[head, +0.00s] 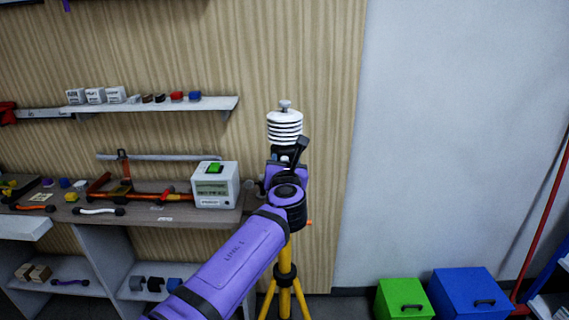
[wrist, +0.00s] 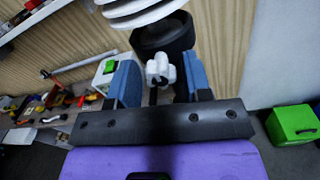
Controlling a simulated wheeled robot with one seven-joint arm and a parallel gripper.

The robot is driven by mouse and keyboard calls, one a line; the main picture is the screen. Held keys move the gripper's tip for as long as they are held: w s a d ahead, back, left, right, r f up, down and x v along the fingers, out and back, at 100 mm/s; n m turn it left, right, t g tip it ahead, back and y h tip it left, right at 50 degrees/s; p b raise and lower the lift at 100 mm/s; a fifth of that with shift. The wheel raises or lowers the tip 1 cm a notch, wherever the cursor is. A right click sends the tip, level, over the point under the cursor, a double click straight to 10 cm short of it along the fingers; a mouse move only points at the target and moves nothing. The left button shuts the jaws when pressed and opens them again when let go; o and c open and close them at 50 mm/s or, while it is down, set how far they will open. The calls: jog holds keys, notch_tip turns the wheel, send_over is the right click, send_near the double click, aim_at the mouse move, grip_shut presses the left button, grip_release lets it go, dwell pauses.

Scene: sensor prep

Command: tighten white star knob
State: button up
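The white star knob (wrist: 161,68) shows in the wrist view, on the near side of a black round collar (wrist: 165,35) under the white stacked discs (wrist: 135,10). My gripper (wrist: 160,62) is open, with one blue finger on each side of the knob and a visible gap on both sides. How deep the knob sits between the fingers is hard to tell. In the head view, the white-disc sensor (head: 284,127) stands on a yellow tripod (head: 285,275). My purple arm covers the tripod's upper part, and my gripper (head: 287,158) is just below the discs.
A workbench (head: 150,213) with a white box (head: 215,186) and several tools is at the left, under a wall shelf (head: 180,105). A green bin (head: 403,298) and a blue bin (head: 470,292) stand on the floor at the right. The wall right of the sensor is bare.

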jog(key=c, duration=0.6)
jog(key=shift+m, duration=0.4)
jog(key=m, duration=1.6)
jog(key=m+h, duration=0.1)
jog(key=m, duration=0.6)
jog(key=shift+f+m, duration=0.25)
jog(key=shift+m, duration=0.15)
jog(key=o, duration=0.9)
